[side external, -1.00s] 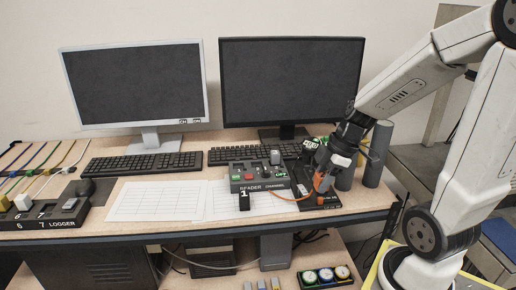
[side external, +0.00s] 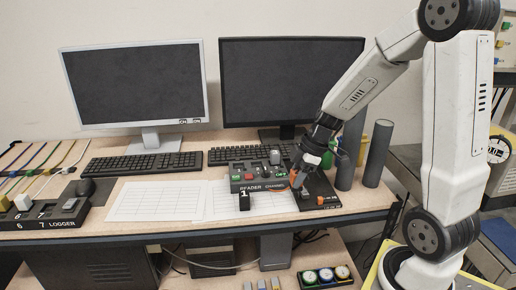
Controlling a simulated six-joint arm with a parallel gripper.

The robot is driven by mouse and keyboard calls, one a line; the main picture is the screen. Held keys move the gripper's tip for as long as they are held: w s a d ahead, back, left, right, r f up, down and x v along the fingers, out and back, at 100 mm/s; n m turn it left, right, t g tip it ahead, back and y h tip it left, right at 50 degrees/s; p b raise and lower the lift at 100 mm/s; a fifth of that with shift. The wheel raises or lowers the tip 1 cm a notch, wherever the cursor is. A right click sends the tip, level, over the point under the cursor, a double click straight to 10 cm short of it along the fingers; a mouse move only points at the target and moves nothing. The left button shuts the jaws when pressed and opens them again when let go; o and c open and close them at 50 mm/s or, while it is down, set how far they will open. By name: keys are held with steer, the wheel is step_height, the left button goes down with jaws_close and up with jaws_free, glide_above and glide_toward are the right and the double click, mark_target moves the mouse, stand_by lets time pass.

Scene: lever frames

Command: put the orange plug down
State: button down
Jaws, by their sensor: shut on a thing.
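The orange plug (side external: 294,178) is between the fingers of my gripper (side external: 298,186), which is shut on it and partly hides it. An orange cable (side external: 280,191) runs from it toward the grey box marked READER CHANNEL (side external: 257,177). My gripper points down over the left part of a black tray (side external: 325,189), just right of the reader box. I cannot tell whether the plug touches the tray.
A small orange piece (side external: 320,200) sits at the tray's front. Grey cylinders (side external: 377,153) stand upright behind and right of it. White sheets (side external: 155,200) lie left of the reader box. A LOGGER block (side external: 45,215) is at the far left.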

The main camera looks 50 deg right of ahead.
steer(key=shift+w+d+f, duration=0.25)
steer(key=shift+w+f, duration=0.65)
steer(key=shift+f, duration=0.05)
steer(key=shift+w+d+f, duration=0.2)
steer(key=shift+w+f, duration=0.7)
steer(key=shift+f, duration=0.1)
steer(key=shift+w+d+f, duration=0.25)
steer(key=shift+w+f, duration=0.65)
steer(key=shift+f, duration=0.05)
steer(key=shift+w+f, duration=0.25)
steer(key=shift+f, duration=1.6)
steer(key=shift+f, duration=0.1)
steer(key=shift+c, duration=1.4)
jaws_free()
